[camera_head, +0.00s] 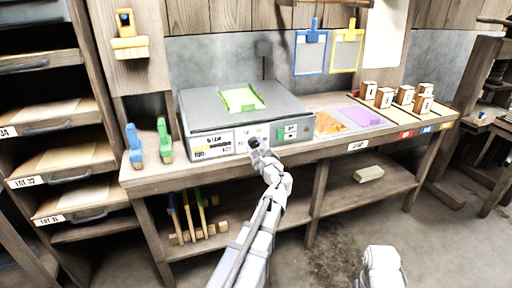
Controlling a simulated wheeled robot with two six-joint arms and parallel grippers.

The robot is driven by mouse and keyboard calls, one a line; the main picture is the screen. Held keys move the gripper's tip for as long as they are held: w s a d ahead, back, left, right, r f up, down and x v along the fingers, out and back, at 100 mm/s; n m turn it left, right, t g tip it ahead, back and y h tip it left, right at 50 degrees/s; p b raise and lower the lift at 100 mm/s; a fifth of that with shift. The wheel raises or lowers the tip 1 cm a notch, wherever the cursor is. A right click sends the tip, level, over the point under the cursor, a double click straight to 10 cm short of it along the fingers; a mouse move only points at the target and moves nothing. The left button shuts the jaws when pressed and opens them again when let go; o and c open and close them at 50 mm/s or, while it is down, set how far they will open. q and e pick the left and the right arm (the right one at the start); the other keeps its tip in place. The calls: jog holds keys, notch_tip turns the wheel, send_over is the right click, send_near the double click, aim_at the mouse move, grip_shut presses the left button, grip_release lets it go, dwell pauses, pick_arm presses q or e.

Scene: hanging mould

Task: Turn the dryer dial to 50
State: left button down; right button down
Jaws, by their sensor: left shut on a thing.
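The dryer (205,112) is a grey box on the wooden bench, with a green sheet (242,98) on its top. Its front panel has labels at the left and a green switch plate (292,132) at the right. My left gripper (256,145) is at the middle of the front panel, shut on the dial. The dark gripper hides most of the dial, and its pointer cannot be read. Small scale marks show just above the gripper. My right arm (382,268) shows only in part at the bottom right; its gripper is not in view.
Blue (135,144) and green (164,140) tools stand left of the dryer. An orange patch (328,122), a purple sheet (362,116) and several numbered blocks (384,97) lie to the right. Blue (310,54) and yellow (346,52) frames hang behind. The floor before the bench is clear.

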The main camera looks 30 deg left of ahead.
pick_arm(q)
jog(key=n, duration=0.4)
jog(key=shift+s+f+n, duration=0.1)
jog(key=shift+n, duration=0.3)
jog(key=n, duration=0.3)
jog(key=shift+n, duration=0.3)
jog(key=n, duration=0.3)
jog(key=shift+f+n, duration=0.1)
jog(key=shift+n, duration=0.2)
jog(key=shift+f+n, duration=0.1)
jog(key=shift+n, duration=1.7)
jog(key=shift+c, duration=1.6)
grip_release()
